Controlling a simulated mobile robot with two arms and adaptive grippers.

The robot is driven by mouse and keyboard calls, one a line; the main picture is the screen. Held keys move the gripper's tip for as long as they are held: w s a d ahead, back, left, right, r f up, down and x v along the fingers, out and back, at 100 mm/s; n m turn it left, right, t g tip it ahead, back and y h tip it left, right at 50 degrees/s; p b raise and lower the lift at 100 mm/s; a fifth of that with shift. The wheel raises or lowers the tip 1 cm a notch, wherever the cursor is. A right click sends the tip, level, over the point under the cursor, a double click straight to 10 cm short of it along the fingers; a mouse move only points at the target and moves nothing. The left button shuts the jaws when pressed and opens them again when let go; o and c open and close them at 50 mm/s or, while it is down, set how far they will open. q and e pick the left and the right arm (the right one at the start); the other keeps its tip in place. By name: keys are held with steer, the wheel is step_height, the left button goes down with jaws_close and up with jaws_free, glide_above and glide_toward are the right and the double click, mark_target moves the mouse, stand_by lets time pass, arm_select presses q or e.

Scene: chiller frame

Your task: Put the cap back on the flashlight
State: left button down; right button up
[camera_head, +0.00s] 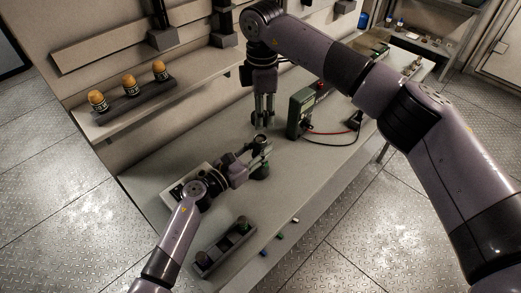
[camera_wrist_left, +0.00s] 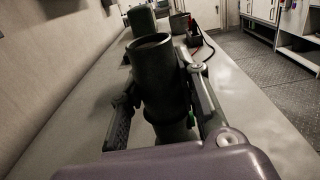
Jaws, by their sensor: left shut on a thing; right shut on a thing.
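The flashlight (camera_head: 261,171) is a dark green tube standing upright on the bench, its open round end facing up. My left gripper (camera_head: 259,156) is shut around its body from the left. In the left wrist view the flashlight's tube (camera_wrist_left: 158,75) rises between the fingers of my left gripper (camera_wrist_left: 160,118), its open rim uncovered. My right gripper (camera_head: 263,122) points straight down, just above and apart from the flashlight. It is shut on a small dark piece, which looks like the cap; the fingers mostly hide it.
A green meter (camera_head: 301,113) with red and black leads stands right of my right gripper. A dark tray (camera_head: 222,249) lies at the bench's near end, with small coloured pieces (camera_head: 279,237) along the edge. A shelf (camera_head: 125,113) with several yellow-topped items is at left.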

glide_above(261, 140)
steer(key=shift+w+d+f, duration=0.1)
steer(key=shift+f, duration=2.2)
steer(key=shift+f, duration=0.1)
steer(key=shift+f, duration=0.8)
steer(key=shift+f, duration=0.55)
steer(key=m, duration=0.5)
steer(key=shift+s+a+f+m, duration=0.1)
steer(key=shift+s+a+m, duration=0.05)
steer(key=shift+m, duration=0.35)
steer(key=shift+s+a+m, duration=0.1)
steer(key=shift+a+m, duration=0.05)
steer(key=shift+m, duration=1.35)
steer(key=shift+d+m, duration=0.2)
steer(key=shift+m, duration=0.2)
